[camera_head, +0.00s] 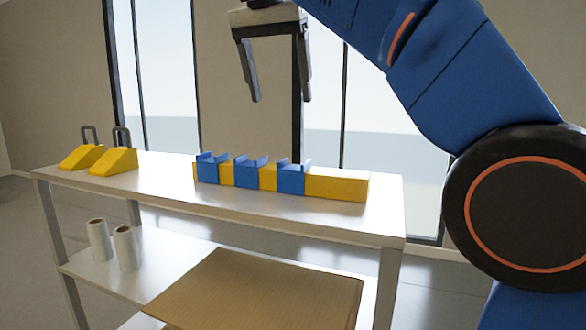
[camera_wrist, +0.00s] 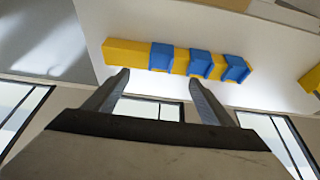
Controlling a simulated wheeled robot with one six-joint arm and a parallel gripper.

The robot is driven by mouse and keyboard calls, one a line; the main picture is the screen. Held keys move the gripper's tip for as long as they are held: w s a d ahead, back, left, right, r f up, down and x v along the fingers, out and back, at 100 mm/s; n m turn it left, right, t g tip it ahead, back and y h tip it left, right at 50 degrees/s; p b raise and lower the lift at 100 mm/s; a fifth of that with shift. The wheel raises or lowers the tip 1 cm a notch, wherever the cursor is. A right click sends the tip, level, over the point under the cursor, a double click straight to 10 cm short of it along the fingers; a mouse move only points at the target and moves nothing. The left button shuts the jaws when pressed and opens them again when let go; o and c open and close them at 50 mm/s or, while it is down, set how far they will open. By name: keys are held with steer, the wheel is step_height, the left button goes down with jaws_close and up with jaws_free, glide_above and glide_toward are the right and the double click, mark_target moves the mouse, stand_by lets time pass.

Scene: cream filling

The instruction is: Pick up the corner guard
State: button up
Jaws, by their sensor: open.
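Three blue pieces, which look like the corner guards, sit in a row over a yellow bar on the white table top. In the head view they are the left one (camera_head: 212,168), the middle one (camera_head: 250,172) and the right one (camera_head: 292,178). The yellow bar (camera_head: 338,186) is bare at its right end. The wrist view also shows the blue pieces (camera_wrist: 200,63) and the bar (camera_wrist: 125,52), beyond my fingertips. My gripper (camera_head: 282,98) is open and empty, raised above the table and apart from the pieces. Its two fingers also show in the wrist view (camera_wrist: 158,77).
Two yellow wedges with grey handles, the left one (camera_head: 80,156) and the right one (camera_head: 114,160), stand at the table's left. The lower shelf holds two white rolls (camera_head: 112,246) and a brown cardboard sheet (camera_head: 260,295). The table top (camera_head: 160,172) is bare between wedges and bar.

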glide_toward(292, 168)
steer(key=f, duration=0.1)
steer(key=shift+x, duration=2.8)
steer(key=shift+d, duration=0.1)
steer(key=shift+w, duration=0.1)
steer(key=c, duration=1.2)
